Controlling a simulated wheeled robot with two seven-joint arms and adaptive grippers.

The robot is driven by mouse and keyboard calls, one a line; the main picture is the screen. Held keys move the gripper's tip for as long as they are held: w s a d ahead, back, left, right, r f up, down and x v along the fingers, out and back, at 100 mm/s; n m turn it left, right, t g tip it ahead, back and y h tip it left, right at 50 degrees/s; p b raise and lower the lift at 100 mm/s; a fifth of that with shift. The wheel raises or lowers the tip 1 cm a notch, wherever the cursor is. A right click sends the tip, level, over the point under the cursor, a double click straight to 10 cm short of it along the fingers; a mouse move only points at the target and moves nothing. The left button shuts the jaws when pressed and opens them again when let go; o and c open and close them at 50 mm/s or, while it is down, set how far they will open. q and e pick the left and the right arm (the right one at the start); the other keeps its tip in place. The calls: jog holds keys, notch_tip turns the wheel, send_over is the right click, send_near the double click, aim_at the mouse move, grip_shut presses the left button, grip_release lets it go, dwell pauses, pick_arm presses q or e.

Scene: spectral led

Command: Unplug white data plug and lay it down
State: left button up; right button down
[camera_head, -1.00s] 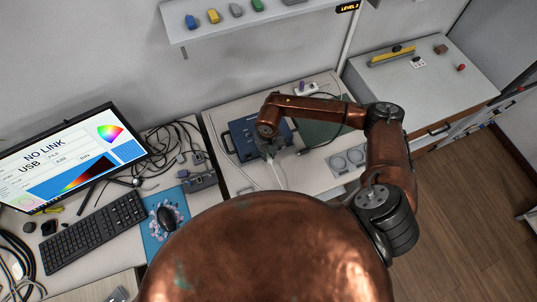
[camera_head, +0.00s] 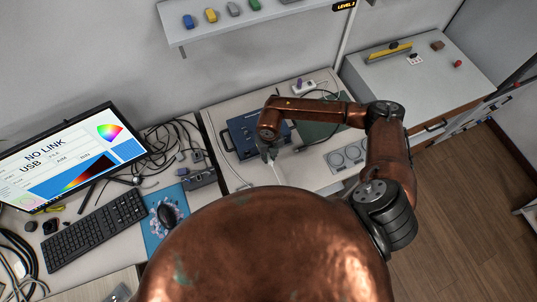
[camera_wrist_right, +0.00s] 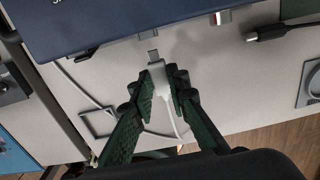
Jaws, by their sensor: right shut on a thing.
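My right gripper (camera_wrist_right: 160,85) is shut on the white data plug (camera_wrist_right: 157,73), seen best in the right wrist view. The plug's metal tip points at the dark blue box (camera_wrist_right: 110,25), with a small gap between tip and box edge. The plug's white cable (camera_wrist_right: 172,120) hangs back between the fingers. In the head view my right gripper (camera_head: 269,152) is at the near edge of the blue box (camera_head: 243,133), and the plug itself is too small to tell. My left gripper is not in view.
A black cable plug (camera_wrist_right: 262,35) lies to the right of the gripper. A silver connector (camera_wrist_right: 222,17) sticks out of the box. A square dark frame (camera_wrist_right: 97,123) lies at left. A green mat (camera_head: 318,133) and a panel with round dials (camera_head: 347,158) are to the right.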

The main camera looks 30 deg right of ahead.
jog(key=shift+s, duration=0.35)
jog(key=shift+s+p, duration=0.35)
jog(key=shift+s, duration=0.1)
jog(key=p, duration=0.3)
send_over(289, 180)
jog(key=shift+d, duration=0.1)
dwell(0.4)
jog(key=shift+f, duration=0.15)
jog(key=shift+f+b, duration=1.5)
jog(key=shift+f, duration=0.6)
jog(key=c, duration=1.8)
grip_release()
jog(key=shift+r, duration=0.1)
